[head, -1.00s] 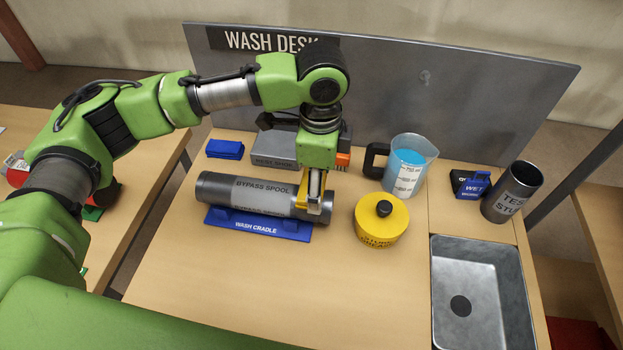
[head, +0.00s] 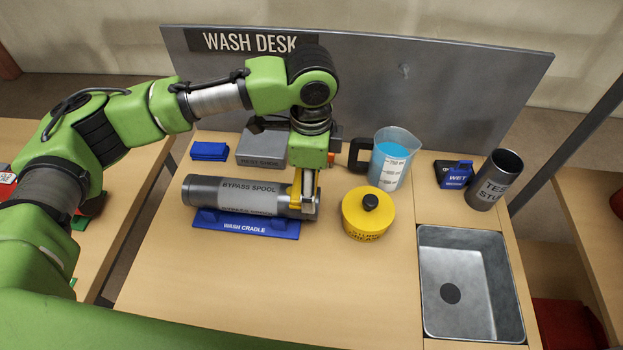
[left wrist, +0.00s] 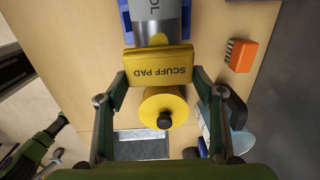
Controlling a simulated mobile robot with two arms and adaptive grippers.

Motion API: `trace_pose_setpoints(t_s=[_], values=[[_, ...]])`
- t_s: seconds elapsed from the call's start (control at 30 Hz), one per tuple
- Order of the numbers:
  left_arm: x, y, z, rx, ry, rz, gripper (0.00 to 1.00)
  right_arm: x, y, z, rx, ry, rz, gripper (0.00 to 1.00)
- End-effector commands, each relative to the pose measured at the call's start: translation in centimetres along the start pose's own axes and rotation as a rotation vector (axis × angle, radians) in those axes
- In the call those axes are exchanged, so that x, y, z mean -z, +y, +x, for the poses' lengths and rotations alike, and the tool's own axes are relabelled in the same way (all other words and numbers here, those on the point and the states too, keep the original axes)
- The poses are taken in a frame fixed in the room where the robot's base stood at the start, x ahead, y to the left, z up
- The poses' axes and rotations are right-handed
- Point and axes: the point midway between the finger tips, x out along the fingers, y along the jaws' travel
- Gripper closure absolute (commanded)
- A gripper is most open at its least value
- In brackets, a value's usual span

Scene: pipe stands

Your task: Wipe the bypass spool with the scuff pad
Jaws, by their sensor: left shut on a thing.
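My left gripper (head: 304,200) is over the spool's right end, shut on the yellow scuff pad (left wrist: 158,64). The pad lies across that end in the left wrist view and hides part of the spool (left wrist: 158,15). It looks to be against the spool, but the contact itself is hidden. A green and dark arm part at the lower left of the left wrist view looks like my right arm; its gripper's state is unclear.
A yellow round tub (head: 367,214) stands right of the spool. A sink (head: 470,285) is at right. An orange brush (left wrist: 241,55) is near. The front desk is clear.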

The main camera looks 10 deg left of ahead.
Motion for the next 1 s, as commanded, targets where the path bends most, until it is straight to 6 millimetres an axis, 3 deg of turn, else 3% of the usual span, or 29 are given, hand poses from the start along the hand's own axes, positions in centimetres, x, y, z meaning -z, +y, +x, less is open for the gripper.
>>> trace_pose_setpoints(t_s=[0.47, 0.83, 1.0], values=[[-0.1, 0.0, 0.8, -0.001, 0.0, 0.0, 0.71, 0.0, -0.3, 0.1, 0.004, -0.001, 0.001, 0.6], [-2.6, 0.0, 0.5, -0.002, -0.001, -0.001, 0.71, 0.1, -0.3, -1.2, 0.003, -0.001, 0.001, 0.6], [-2.7, 0.0, 0.6, 0.0, 0.0, 0.001, 0.71, 0.1, -0.2, -1.3, 0.003, -0.001, 0.002, 0.6]])
